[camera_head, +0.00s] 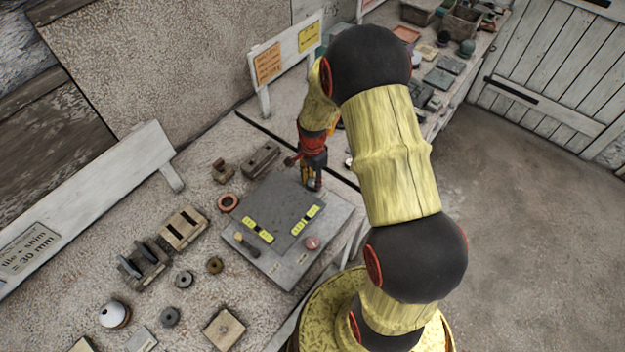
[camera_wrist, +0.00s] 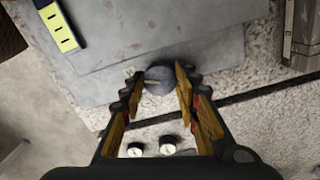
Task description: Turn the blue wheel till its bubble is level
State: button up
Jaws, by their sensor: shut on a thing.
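The blue wheel (camera_wrist: 159,80) looks dark slate in the wrist view, a round knob at the edge of a grey plate. My gripper (camera_wrist: 160,73) has a finger on each side of it and is shut on it. In the head view my gripper (camera_head: 312,184) points down at the plate's far corner and hides the wheel. The grey plate (camera_head: 283,204) carries two yellow level vials, a left one (camera_head: 257,230) and a right one (camera_head: 305,219). One yellow vial (camera_wrist: 60,28) shows in the wrist view. I cannot make out the bubbles clearly.
A reddish wheel (camera_head: 311,243) and a yellowish knob (camera_head: 240,238) stand at the plate's near corners. Blocks, rings and a white ball (camera_head: 114,314) lie on the rough bench to the left. A white signboard (camera_head: 286,58) stands behind my gripper.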

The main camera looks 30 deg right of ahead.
jog(key=c, duration=0.3)
jog(key=shift+n, duration=0.3)
jog(key=shift+c, duration=0.2)
jog(key=n, duration=0.3)
jog(key=shift+n, duration=0.3)
jog(key=n, duration=0.4)
jog(key=shift+n+p, duration=0.3)
jog(key=shift+n, duration=0.1)
jog(key=o, duration=1.2)
jog(key=shift+c, duration=0.2)
